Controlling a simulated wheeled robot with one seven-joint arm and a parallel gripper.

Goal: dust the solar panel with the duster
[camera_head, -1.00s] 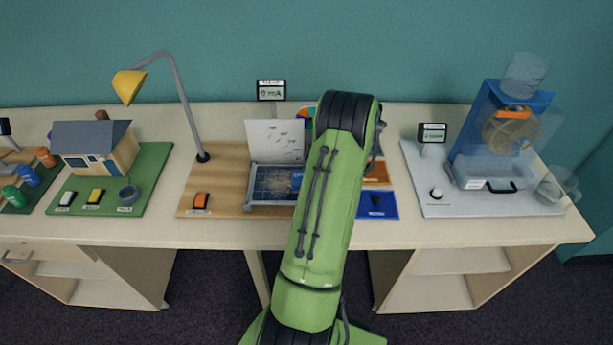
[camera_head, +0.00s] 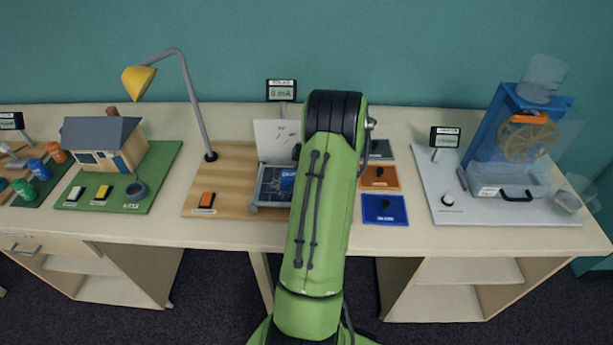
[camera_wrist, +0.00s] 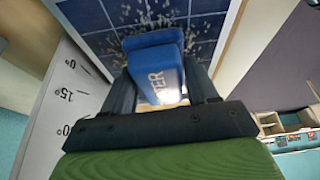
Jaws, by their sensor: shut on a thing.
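The solar panel (camera_head: 272,182) is dark blue with a pale frame and lies on the wooden board, partly hidden by my arm in the head view. In the wrist view the panel (camera_wrist: 95,42) fills the background, with pale specks of dust over its cells. My gripper (camera_wrist: 160,78) is shut on the blue duster (camera_wrist: 154,58), whose lettering is partly visible. The duster is over the panel; I cannot tell whether it touches it. In the head view my arm hides the gripper and duster.
A white angle-marked plate (camera_head: 275,140) stands behind the panel. A yellow lamp (camera_head: 138,80) rises at the board's left. A meter (camera_head: 281,90) reading 0 mA stands behind. Orange (camera_head: 380,177) and blue (camera_head: 385,210) tiles lie right of my arm.

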